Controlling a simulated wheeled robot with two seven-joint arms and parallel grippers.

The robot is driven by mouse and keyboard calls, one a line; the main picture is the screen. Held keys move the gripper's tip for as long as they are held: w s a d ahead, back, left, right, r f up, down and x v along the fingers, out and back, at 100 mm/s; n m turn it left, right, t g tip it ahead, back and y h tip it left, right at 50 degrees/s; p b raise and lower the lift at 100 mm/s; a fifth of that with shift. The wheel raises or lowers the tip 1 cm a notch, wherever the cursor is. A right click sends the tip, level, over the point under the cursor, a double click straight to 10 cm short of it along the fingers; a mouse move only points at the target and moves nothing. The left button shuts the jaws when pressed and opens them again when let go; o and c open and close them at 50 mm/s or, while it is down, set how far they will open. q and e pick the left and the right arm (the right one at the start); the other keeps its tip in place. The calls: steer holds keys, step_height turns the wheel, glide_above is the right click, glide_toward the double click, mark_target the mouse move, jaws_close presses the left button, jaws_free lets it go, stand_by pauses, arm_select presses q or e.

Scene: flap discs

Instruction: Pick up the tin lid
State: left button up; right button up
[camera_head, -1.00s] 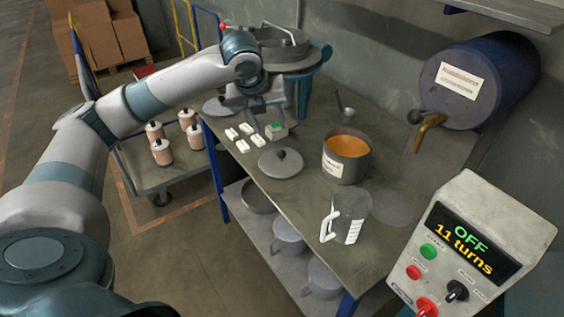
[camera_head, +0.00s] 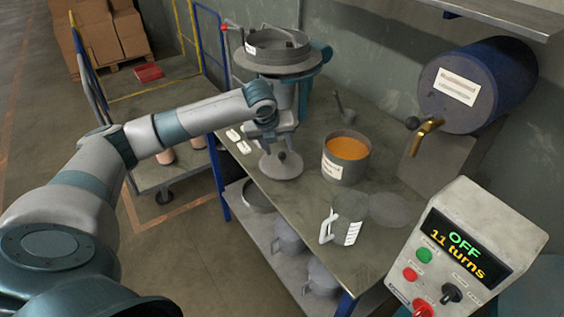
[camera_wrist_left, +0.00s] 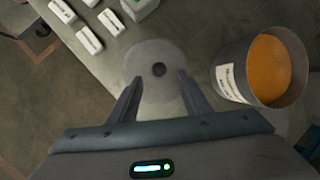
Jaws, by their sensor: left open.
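My left gripper (camera_wrist_left: 156,78) is open and empty above the lid; in the head view the gripper (camera_head: 272,143) hangs over the lid's far side. The tin (camera_head: 346,158), holding orange stuff, stands right of the lid and also shows in the left wrist view (camera_wrist_left: 265,70). My right gripper is out of view.
White blocks (camera_head: 238,140) lie left of the lid. A clear jug (camera_head: 345,220) stands nearer the front. A blue drum (camera_head: 480,85) with a brass tap is at the right. A control box (camera_head: 465,250) reads OFF, 11 turns. A round machine (camera_head: 272,55) stands at the back.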

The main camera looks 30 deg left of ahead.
mark_target(281, 155)
arm_select(q)
steer(key=shift+f, duration=0.1)
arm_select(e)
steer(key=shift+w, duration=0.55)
arm_select(q)
steer(key=shift+w, duration=0.1)
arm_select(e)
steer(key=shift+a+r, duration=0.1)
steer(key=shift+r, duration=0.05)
arm_select(q)
steer(key=shift+w+f+p, duration=0.1)
steer(key=shift+f+p, duration=0.2)
steer(key=shift+f, duration=0.05)
steer(key=p+x, duration=0.1)
steer(key=x, duration=0.2)
steer(key=shift+a+f, duration=0.1)
steer(key=shift+w+f, duration=0.2)
steer(key=shift+f, duration=0.35)
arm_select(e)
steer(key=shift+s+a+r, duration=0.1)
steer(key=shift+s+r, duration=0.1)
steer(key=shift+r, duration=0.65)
arm_select(q)
jaws_close()
